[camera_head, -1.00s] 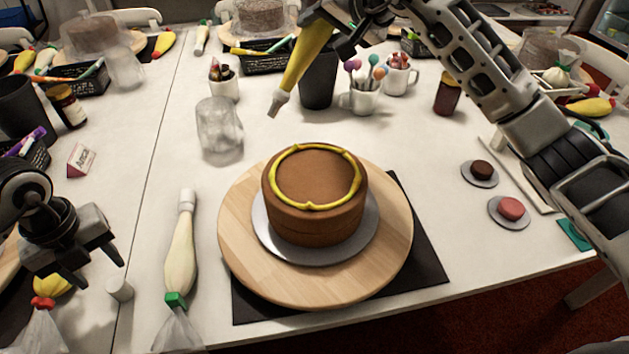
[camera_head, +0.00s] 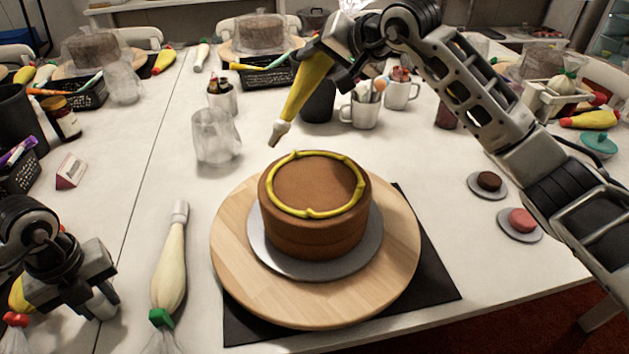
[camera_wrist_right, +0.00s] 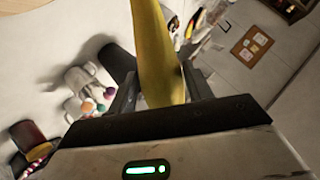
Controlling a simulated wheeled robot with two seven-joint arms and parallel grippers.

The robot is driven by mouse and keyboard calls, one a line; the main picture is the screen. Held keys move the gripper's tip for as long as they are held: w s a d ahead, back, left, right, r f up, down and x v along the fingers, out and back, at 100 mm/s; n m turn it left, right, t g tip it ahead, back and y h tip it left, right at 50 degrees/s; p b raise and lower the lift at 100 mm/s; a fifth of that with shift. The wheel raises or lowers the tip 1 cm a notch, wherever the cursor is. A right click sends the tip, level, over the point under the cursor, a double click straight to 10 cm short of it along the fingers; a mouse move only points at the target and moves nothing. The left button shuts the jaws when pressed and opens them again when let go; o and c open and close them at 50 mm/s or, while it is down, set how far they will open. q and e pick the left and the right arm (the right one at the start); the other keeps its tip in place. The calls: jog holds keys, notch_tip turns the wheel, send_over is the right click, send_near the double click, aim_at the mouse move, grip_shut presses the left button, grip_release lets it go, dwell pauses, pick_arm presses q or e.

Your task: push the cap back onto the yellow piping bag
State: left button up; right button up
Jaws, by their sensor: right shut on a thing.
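The yellow piping bag (camera_head: 305,88) hangs tilted from my right gripper (camera_head: 330,52), its bare nozzle (camera_head: 279,132) pointing down and left, in the air behind the cake's left side. The bag also shows in the right wrist view (camera_wrist_right: 158,50), between the fingers of the right gripper (camera_wrist_right: 158,90). A small white cap (camera_head: 100,305) stands at the table's front left. My left gripper (camera_head: 106,295) is low over it, with its fingers at the cap and partly hiding it. I cannot tell whether they grip it.
A brown cake (camera_head: 312,235) with a yellow ring sits on a round wooden turntable (camera_head: 235,280). A capped cream piping bag (camera_head: 170,270) lies between it and my left gripper. A clear cup (camera_head: 216,138) and mugs (camera_head: 360,112) stand behind.

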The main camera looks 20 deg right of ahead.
pick_arm(q)
jog(key=shift+r, duration=0.1)
jog(key=shift+c, duration=0.3)
pick_arm(e)
jog(key=shift+r, duration=0.1)
pick_arm(q)
notch_tip(320, 180, up, 15)
jog(key=p, duration=1.1)
pick_arm(e)
notch_tip(320, 180, up, 11)
jog(key=shift+f, duration=0.1)
